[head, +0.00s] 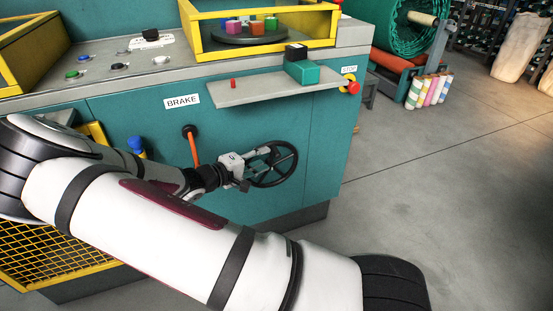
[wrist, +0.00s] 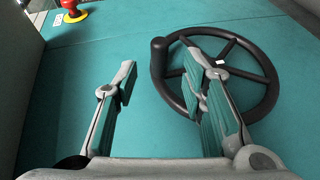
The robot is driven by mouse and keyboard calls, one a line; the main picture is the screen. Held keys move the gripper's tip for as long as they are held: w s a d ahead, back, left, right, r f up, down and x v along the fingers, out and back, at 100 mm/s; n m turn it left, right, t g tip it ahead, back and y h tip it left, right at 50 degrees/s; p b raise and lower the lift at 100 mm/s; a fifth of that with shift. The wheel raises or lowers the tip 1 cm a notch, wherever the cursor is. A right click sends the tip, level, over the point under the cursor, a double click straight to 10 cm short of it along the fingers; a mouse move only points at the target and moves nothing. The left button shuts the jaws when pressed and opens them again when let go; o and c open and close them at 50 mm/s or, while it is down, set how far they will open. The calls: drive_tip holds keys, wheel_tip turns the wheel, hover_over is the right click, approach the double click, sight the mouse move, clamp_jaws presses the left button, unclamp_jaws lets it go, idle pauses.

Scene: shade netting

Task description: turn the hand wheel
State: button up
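The black hand wheel (head: 296,163) stands on the teal front of the machine, with spokes and a round rim. In the wrist view the hand wheel (wrist: 274,82) fills the right half, and its stubby dark handle (wrist: 159,50) sticks out at the rim's left side. My gripper (head: 258,157) is at the wheel's left side in the head view. In the wrist view my gripper (wrist: 160,66) is open, with the handle showing in the gap between the fingers. The right finger overlaps the wheel's spokes and rim in the picture; I cannot tell if it touches.
An orange brake lever (head: 193,147) with a black knob stands left of the wheel. A grey shelf (head: 260,90) juts out above it, with a red stop button (head: 353,87) at its right. The floor (head: 430,180) to the right is clear.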

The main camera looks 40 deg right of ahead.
sight(274, 154)
drive_tip(key=b+x, duration=0.2)
drive_tip(key=x, duration=0.5)
drive_tip(key=shift+d, duration=0.15)
drive_tip(key=shift+c, duration=0.6)
clamp_jaws()
